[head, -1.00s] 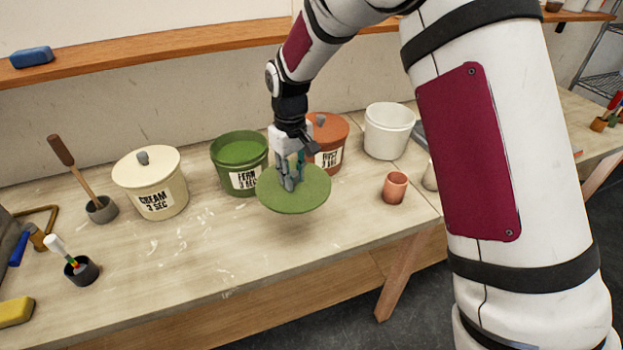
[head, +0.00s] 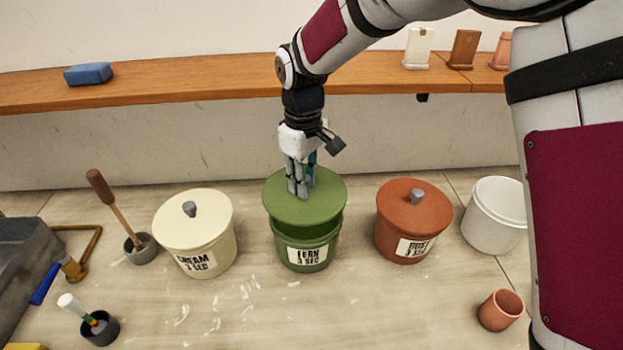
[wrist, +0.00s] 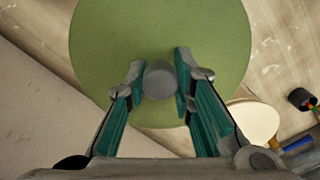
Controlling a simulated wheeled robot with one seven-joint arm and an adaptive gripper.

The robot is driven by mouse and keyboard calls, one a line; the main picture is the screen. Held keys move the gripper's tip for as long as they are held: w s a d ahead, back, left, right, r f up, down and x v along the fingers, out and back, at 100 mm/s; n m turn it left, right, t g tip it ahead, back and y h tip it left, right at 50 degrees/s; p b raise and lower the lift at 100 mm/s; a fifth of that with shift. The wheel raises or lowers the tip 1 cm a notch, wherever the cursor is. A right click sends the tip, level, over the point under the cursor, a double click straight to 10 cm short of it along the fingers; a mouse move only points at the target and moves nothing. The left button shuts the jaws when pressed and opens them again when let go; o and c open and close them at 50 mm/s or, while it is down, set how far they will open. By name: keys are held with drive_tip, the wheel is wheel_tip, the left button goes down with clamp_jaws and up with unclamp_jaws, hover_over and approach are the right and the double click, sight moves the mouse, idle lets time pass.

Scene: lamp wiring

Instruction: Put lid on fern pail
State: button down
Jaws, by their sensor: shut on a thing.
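The green fern pail (head: 306,248) stands upright on the bench between the cream and rust pails, its label facing me. My gripper (head: 301,188) is shut on the grey knob of the round green lid (head: 322,196) and holds the lid above the pail. A dark gap shows between the lid and the pail's body at the front, and the lid hides the pail's mouth. In the wrist view the lid (wrist: 120,50) fills the middle, with its knob (wrist: 160,80) between my fingertips (wrist: 160,85).
The lidded cream pail (head: 198,245) stands to the left and the lidded rust pail (head: 411,225) to the right. A white pail (head: 494,222) and a small terracotta cup (head: 500,310) are farther right. A wooden shelf (head: 200,82) runs behind.

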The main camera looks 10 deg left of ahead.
drive_tip(key=shift+w, duration=0.45)
drive_tip(key=shift+f+b, duration=0.55)
drive_tip(key=shift+f, duration=2.1)
drive_tip(key=shift+f, duration=0.8)
drive_tip(key=c, duration=1.3)
unclamp_jaws()
wheel_tip(320, 180, up, 12)
drive_tip(key=shift+r, duration=0.1)
